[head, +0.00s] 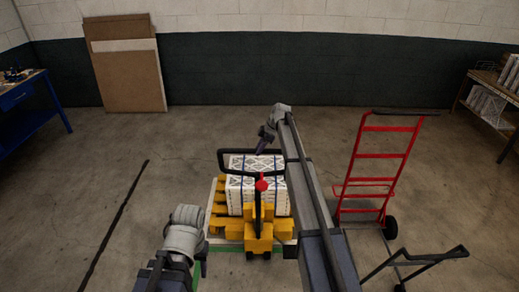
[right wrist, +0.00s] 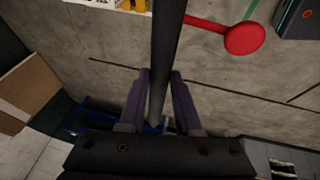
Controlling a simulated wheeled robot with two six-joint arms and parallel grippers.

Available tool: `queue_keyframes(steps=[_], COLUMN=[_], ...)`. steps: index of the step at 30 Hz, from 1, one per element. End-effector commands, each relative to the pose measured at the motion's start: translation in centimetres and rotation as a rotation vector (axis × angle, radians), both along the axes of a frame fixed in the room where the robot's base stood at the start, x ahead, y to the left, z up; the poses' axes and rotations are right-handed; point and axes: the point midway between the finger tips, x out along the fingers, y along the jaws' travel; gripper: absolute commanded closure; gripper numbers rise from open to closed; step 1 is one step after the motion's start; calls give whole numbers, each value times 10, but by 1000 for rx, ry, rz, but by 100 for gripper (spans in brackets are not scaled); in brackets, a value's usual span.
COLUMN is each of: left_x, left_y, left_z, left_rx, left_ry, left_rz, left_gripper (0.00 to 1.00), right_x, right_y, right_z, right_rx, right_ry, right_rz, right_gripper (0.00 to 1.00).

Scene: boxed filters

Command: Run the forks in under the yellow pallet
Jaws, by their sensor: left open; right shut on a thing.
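The yellow pallet (head: 217,207) stands on the floor ahead, loaded with strapped white boxed filters (head: 238,196). The yellow pallet jack (head: 258,236) stands close in front of it on the near side, its black loop handle (head: 222,160) upright with a red knob (head: 261,185). Its forks are hidden from the head view, so I cannot tell how far they reach under the pallet. My right gripper (head: 264,142) is at the top of the handle; in the right wrist view its fingers (right wrist: 160,78) are shut around the black bar. My left gripper (head: 203,265) is open and empty, low at the left.
A red hand truck (head: 376,156) stands to the right, with a black cart handle (head: 425,257) nearer me. Brown boards (head: 127,75) lean on the back wall. A blue table (head: 25,92) is at left, a shelf (head: 490,95) at right. The floor at left is clear.

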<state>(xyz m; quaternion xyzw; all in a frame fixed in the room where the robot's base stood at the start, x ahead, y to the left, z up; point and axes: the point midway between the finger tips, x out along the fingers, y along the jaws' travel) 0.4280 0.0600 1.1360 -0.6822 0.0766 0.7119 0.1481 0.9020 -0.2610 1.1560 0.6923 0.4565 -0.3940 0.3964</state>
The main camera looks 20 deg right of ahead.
Motion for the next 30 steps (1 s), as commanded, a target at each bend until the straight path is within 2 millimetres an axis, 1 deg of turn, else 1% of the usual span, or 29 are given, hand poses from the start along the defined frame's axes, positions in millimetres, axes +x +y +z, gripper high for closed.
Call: queue_keyframes(steps=[1,7,8,15,24,30], left_x=[0,0,0,0,0,0], left_y=[0,0,0,0,0,0], left_z=[0,0,1,1,2,13], left_rx=[0,0,0,0,0,0], left_ry=[0,0,0,0,0,0], left_rz=[0,0,0,0,0,-1], left_gripper=[50,50,50,50,50,50], right_x=[5,6,6,5,3,0], right_y=[-3,-3,-3,-2,-2,-5], right_z=[1,1,1,1,2,13], right_rx=[-4,-5,-4,-3,-2,-1], right_ry=[-11,-13,-12,-10,-8,-7], right_rz=[-4,-5,-5,-4,-3,-3], right_gripper=[100,100,64,38,38,38])
